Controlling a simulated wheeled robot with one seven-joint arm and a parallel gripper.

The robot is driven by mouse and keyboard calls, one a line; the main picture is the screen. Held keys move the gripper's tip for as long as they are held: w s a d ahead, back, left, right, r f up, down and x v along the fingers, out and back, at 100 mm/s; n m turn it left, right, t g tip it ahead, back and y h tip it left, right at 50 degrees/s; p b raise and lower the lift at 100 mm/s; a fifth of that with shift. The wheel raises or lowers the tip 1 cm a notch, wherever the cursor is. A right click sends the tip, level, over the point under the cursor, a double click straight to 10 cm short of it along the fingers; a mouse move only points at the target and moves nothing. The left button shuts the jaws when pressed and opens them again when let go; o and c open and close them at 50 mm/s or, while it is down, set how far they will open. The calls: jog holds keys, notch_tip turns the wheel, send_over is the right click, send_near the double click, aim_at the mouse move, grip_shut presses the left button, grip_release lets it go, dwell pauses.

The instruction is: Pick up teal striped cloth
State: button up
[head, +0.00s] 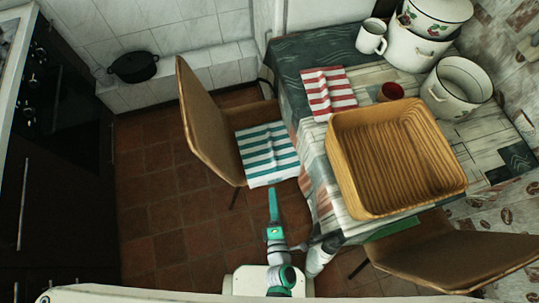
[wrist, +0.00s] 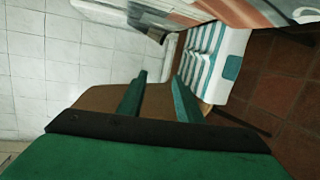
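The teal striped cloth (head: 267,155), white with teal bands, lies on the seat of the brown chair (head: 212,125) and reaches to its front edge. In the wrist view the cloth (wrist: 213,60) is ahead, right of the fingers, with a teal patch on its near part. My gripper (wrist: 158,88) is open, with its two green fingers apart and no cloth between them. The brown chair surface shows behind the fingers. In the head view my arm reaches up toward the cloth's near edge, and its finger opening cannot be made out there.
Another chair (head: 455,260) stands at lower right. Tiled floor (head: 150,200) left of the chair is clear.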

jog(key=w+f+n, duration=0.8)
jog(key=w+n, duration=0.1)
jog(key=n, duration=0.1)
jog(key=n+g, duration=0.2)
jog(key=n, duration=0.5)
send_near(273, 151)
jog(key=w, duration=0.1)
jog(key=w+f, duration=0.1)
jog(key=w, duration=0.1)
jog(key=shift+a+n+y, duration=0.1)
jog(key=shift+n+y, duration=0.3)
jog(key=shift+x, duration=3.05)
grip_shut()
